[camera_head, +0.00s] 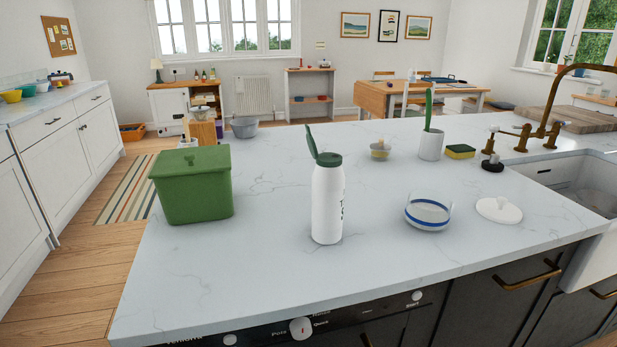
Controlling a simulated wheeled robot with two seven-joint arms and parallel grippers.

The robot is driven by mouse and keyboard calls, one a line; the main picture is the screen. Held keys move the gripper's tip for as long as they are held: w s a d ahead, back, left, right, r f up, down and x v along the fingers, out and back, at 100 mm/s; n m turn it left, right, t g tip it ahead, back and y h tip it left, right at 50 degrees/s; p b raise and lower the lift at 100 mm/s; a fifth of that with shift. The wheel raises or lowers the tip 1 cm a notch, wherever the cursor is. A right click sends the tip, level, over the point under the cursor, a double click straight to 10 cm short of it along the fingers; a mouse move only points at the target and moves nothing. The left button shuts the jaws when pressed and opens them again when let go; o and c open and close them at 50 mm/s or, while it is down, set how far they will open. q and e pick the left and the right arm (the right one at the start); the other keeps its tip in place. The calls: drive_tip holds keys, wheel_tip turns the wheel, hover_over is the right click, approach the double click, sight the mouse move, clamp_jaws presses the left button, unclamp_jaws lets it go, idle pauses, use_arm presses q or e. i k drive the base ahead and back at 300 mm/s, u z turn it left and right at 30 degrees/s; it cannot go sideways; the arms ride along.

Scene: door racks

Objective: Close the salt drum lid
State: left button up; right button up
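The salt drum (327,205) is a white upright cylinder with dark lettering on its side and a dark green top. It stands near the middle of the pale marbled counter (270,255). Its green lid (312,142) is open, sticking up and tilted to the left from the left side of the green top (328,159). Neither of my grippers shows in the head view.
A green lidded bin (192,186) stands left of the drum. A white bowl with blue bands (428,214) and a white round lid (498,210) lie to the right. Behind are a white pot (430,145), a sponge (460,152) and brass taps (522,135). Counter around the drum is clear.

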sight(311, 145)
drive_tip(key=z, duration=2.05)
drive_tip(key=k, duration=1.05)
drive_tip(key=u, duration=1.3)
drive_tip(key=i, duration=0.5)
drive_tip(key=u, duration=0.05)
